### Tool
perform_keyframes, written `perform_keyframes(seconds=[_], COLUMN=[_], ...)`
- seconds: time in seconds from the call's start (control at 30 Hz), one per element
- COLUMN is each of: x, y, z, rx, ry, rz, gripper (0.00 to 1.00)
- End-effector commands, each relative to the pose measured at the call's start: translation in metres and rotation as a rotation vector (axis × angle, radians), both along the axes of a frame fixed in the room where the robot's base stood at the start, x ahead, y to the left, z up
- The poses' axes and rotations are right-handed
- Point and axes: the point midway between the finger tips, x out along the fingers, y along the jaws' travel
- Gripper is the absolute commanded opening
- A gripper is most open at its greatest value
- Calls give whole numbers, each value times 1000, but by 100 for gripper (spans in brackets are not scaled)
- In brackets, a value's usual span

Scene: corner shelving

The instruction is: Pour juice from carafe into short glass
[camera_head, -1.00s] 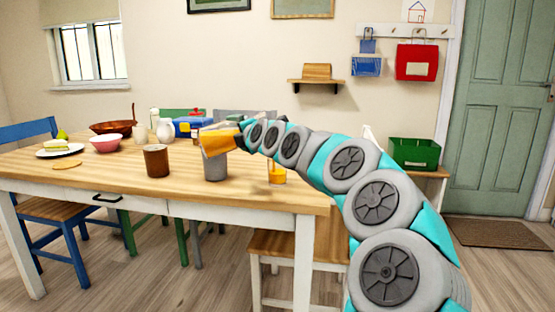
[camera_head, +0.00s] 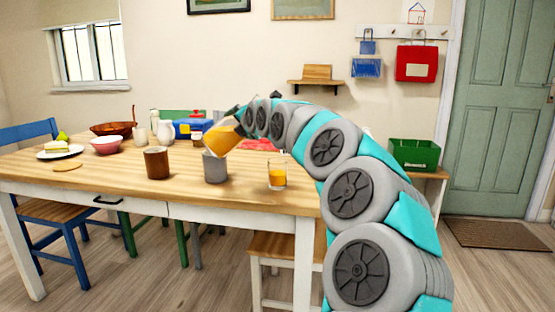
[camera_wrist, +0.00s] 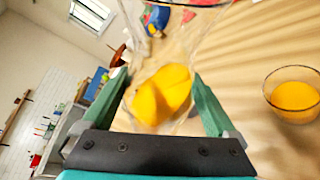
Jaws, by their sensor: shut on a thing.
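My gripper (camera_head: 240,120) is shut on the clear carafe (camera_head: 222,136), which holds orange juice. The carafe is tilted, its lower end just above and behind the grey cup (camera_head: 216,168). In the wrist view the carafe (camera_wrist: 162,95) sits between the two fingers (camera_wrist: 160,85), with juice inside it. A short clear glass (camera_head: 277,174) stands upright near the table's right front edge, to the right of the grey cup, with orange juice in it. The glass (camera_wrist: 293,95) also shows at the right of the wrist view, apart from the carafe. I cannot see any stream of juice.
A brown cup (camera_head: 157,163) stands left of the grey cup. White jugs (camera_head: 165,132), a pink bowl (camera_head: 107,145), a brown pan (camera_head: 113,129) and a sandwich plate (camera_head: 60,150) are farther left. A blue box (camera_head: 190,128) is behind. The table front (camera_head: 120,185) is mostly clear.

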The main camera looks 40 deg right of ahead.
Motion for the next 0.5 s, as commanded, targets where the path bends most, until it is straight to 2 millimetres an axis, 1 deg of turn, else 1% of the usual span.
perform_keyframes(seconds=[0.03, 0.17, 0.37, 0.5], x=[-1, -2, -3, 0], y=[-1, -4, -6, -1], z=[3, 1, 11, 12], rx=[-23, -84, -202, -316], ry=[9, 45, 116, 187], rz=[-2, -3, -3, -1], gripper=[0, 0, 0, 0])
